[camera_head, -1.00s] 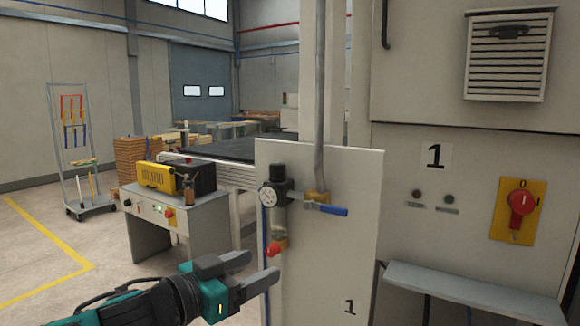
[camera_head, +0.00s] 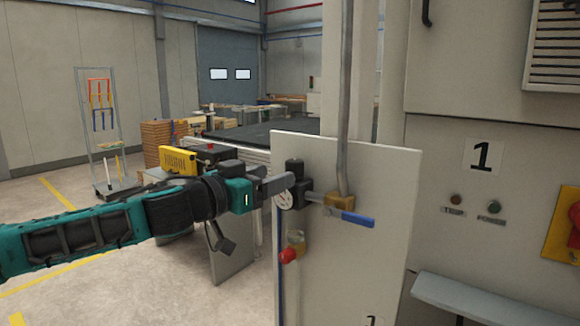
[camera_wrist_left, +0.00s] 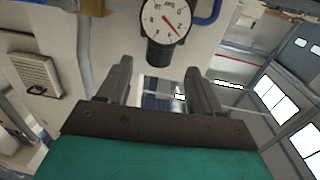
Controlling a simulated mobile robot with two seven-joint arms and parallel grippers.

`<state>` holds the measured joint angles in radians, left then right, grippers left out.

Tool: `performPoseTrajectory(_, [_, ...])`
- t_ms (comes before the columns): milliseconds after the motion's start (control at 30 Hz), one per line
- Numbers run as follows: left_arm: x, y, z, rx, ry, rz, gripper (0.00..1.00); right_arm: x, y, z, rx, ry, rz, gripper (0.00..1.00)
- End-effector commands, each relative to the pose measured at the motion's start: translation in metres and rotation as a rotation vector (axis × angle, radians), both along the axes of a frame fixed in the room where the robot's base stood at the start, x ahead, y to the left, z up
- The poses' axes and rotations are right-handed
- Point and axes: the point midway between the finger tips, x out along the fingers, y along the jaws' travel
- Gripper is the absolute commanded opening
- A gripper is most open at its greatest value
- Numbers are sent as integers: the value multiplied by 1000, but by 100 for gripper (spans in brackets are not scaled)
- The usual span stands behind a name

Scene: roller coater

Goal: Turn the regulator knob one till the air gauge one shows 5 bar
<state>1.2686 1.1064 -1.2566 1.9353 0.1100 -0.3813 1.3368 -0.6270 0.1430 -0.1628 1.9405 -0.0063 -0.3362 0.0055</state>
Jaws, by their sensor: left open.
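The air gauge one, a round white dial, shows on the panel in the head view (camera_head: 284,200) and in the left wrist view (camera_wrist_left: 165,20). Its red needle is visible, but I cannot read its value surely. The black regulator knob one (camera_head: 294,167) sits above the gauge; in the inverted left wrist view, the knob (camera_wrist_left: 159,53) appears below the dial. My left gripper (camera_head: 279,184) is open beside the regulator, partly covering it in the head view. In the left wrist view, my left gripper (camera_wrist_left: 160,74) has the knob just beyond the gap between its fingertips. My right gripper is out of view.
A blue valve lever (camera_head: 352,218) and a grey pipe (camera_head: 345,120) are close right of the regulator. A red knob (camera_head: 289,254) is below it. The white panel (camera_head: 350,270) carries them. A yellow device (camera_head: 177,161) stands behind my left arm.

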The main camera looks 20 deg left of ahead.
Motion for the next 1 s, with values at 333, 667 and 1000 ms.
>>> performPoseTrajectory(333, [47, -22, 1, 0, -1, -1, 65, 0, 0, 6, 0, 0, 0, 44])
performPoseTrajectory(667, [54, -25, 0, 2, -1, -1, 65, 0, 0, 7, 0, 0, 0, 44])
performPoseTrajectory(1000, [54, -25, 0, 1, 0, -1, 43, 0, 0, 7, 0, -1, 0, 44])
